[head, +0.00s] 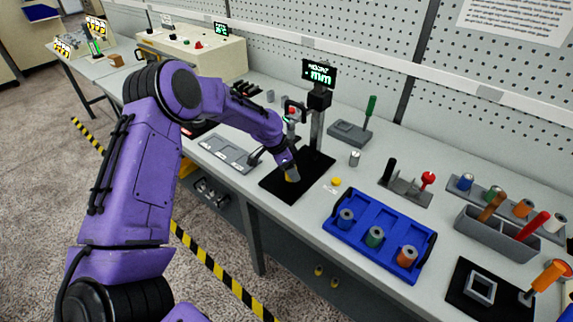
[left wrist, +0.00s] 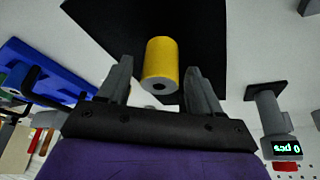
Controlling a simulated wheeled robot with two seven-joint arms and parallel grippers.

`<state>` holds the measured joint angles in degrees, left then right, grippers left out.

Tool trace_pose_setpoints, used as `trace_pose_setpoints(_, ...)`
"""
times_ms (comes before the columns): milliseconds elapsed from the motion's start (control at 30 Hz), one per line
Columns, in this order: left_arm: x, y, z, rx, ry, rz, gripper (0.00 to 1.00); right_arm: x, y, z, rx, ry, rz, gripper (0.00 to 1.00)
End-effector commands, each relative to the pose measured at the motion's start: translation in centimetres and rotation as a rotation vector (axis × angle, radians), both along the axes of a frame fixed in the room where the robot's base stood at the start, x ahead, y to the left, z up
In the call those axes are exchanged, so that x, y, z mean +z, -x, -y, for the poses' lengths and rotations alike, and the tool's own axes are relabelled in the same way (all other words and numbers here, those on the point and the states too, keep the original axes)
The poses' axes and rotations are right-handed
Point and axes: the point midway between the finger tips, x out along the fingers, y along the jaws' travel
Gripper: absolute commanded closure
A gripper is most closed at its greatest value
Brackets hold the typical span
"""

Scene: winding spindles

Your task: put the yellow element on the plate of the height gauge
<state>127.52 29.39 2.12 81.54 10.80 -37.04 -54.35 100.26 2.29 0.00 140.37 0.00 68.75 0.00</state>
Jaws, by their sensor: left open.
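The yellow element (head: 293,177) is a cylinder with a hole in its end. It is at the black plate (head: 270,185) at the foot of the height gauge (head: 317,120), and appears to stand on it. My left gripper (head: 289,168) is just above the plate, around the element. In the left wrist view the yellow element (left wrist: 161,62) lies between the open fingers, with a gap on each side, and the black plate (left wrist: 105,25) is behind it. The gripper hides part of the element in the head view. My right gripper is not in view.
A blue tray (head: 335,238) with several spools is right of the plate. A small yellow knob (head: 336,182) and a metal cylinder (head: 354,158) are nearby. A grey flat fixture (head: 225,152) is left of the plate. A grey bin (head: 480,232) with handled tools is farther right.

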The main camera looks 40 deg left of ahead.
Motion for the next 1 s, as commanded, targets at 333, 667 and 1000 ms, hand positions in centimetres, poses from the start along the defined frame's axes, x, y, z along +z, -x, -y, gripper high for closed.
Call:
trace_pose_setpoints(333, 2.8, 4.2, -3.4, 0.003, 0.003, 0.004, 0.35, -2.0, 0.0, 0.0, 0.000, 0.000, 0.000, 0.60)
trace_pose_setpoints(667, 3.0, 9.7, -7.6, 0.001, 0.002, 0.001, 0.35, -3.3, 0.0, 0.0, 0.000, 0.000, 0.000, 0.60)
trace_pose_setpoints(1000, 3.1, 10.4, -8.1, -0.001, 0.000, 0.000, 0.35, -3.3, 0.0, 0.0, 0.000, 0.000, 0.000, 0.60)
